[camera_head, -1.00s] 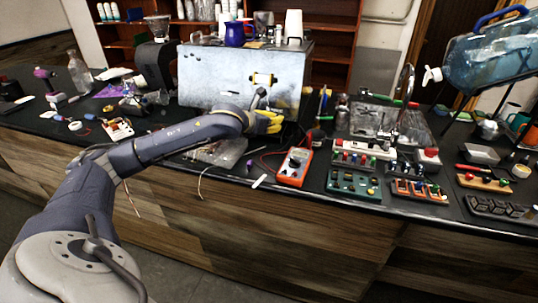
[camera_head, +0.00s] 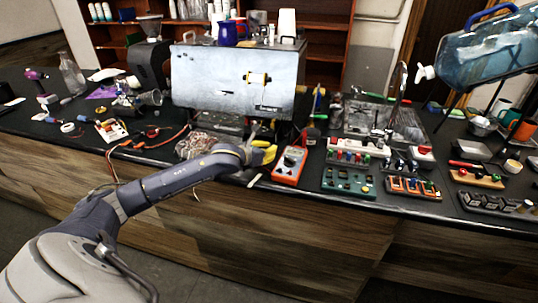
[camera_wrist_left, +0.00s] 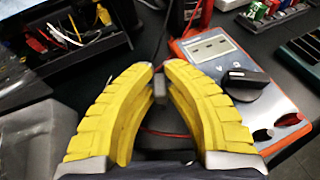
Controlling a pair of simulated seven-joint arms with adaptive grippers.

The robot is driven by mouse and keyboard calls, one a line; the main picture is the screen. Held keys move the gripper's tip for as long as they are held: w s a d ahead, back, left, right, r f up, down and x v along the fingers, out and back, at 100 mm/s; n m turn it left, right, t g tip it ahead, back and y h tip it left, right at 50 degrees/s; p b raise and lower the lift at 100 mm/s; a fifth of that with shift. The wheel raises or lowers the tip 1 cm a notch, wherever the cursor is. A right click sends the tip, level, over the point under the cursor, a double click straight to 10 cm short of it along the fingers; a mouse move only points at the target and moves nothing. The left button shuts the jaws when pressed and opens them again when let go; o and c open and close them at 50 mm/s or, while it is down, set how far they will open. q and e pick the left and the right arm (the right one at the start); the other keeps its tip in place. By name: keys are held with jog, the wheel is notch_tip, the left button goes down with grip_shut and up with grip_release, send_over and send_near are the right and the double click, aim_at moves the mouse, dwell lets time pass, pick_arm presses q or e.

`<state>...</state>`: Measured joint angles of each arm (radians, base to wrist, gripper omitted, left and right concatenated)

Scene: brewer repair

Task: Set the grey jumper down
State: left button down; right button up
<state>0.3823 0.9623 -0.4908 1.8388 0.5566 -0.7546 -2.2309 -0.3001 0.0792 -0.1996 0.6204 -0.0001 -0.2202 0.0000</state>
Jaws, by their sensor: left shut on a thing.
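My left gripper (camera_head: 266,154), with yellow ribbed fingers, is low over the front of the black worktop, just left of the orange multimeter (camera_head: 290,164). In the left wrist view, its fingertips (camera_wrist_left: 160,84) are closed on a small dark grey piece, which looks like the grey jumper (camera_wrist_left: 160,88). The jumper is too small to make out in the head view. I cannot tell whether it touches the worktop. My right gripper is not in view.
The brewer's pale metal box (camera_head: 225,78) stands behind the gripper. A bundle of mesh or wire (camera_head: 196,145) lies to the left. A green board (camera_head: 348,181) is right of the multimeter. In the wrist view, a black tray with wires (camera_wrist_left: 70,62) is at upper left.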

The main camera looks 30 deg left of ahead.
pick_arm(q)
jog(key=shift+f, duration=1)
jog(key=c, duration=1.5)
grip_release()
jog(key=shift+f, duration=0.15)
jog(key=v, duration=1.1)
jog(key=shift+s+r, duration=0.25)
jog(key=shift+s, duration=0.2)
jog(key=shift+c, duration=0.7)
